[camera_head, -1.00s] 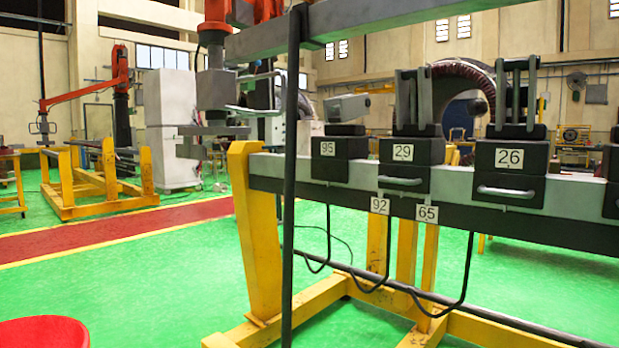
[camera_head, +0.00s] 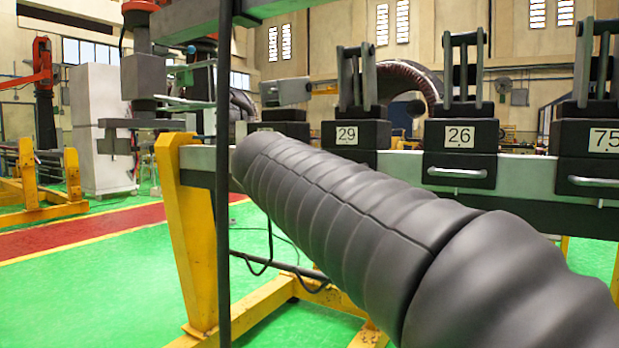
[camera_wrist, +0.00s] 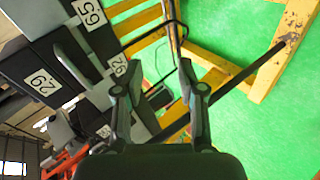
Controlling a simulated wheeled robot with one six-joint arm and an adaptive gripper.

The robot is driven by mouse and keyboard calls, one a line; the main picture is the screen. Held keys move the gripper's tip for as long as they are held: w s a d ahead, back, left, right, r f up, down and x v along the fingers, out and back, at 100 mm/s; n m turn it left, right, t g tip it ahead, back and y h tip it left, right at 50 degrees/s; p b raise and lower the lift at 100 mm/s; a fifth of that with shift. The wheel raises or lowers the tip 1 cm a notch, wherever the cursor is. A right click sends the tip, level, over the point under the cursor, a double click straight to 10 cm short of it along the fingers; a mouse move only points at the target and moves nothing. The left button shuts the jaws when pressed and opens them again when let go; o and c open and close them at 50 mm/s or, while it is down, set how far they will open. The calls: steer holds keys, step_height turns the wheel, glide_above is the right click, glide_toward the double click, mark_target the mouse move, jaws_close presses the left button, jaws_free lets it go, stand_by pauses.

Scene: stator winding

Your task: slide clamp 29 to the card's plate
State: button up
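Clamp 29 (camera_head: 350,134) is a black block with upright lever arms, sitting on the grey rail in the head view. My dark arm hides its lower part there. In the wrist view, clamp 29 (camera_wrist: 37,65) is at the left, with its grey handle toward my gripper. Number plates 92 (camera_wrist: 118,66) and 65 (camera_wrist: 90,12) show beside the rail in the wrist view; my arm covers them in the head view. No card is visible. My gripper (camera_wrist: 158,72) is open and empty, apart from the clamp, its fingers over the area near plate 92.
Clamp 95 (camera_head: 281,116) stands left of clamp 29, partly behind my arm, with its lever folded down. Clamps 26 (camera_head: 460,150) and 75 (camera_head: 592,150) stand to the right. Yellow stand legs (camera_head: 190,240) and a dark upright post (camera_head: 223,200) are at the left.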

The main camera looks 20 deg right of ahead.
steer(key=w+r+n+t+h+b, duration=0.1)
steer(key=w+r+h+b, duration=0.1)
steer(key=w+r+h, duration=0.55)
steer(key=w+d+y, duration=0.1)
steer(key=w+d, duration=0.5)
steer(key=d, duration=0.1)
steer(key=w+d+r+y, duration=0.1)
steer(key=w+d, duration=0.2)
steer(key=d, duration=0.1)
steer(key=shift+y, duration=0.35)
jaws_close()
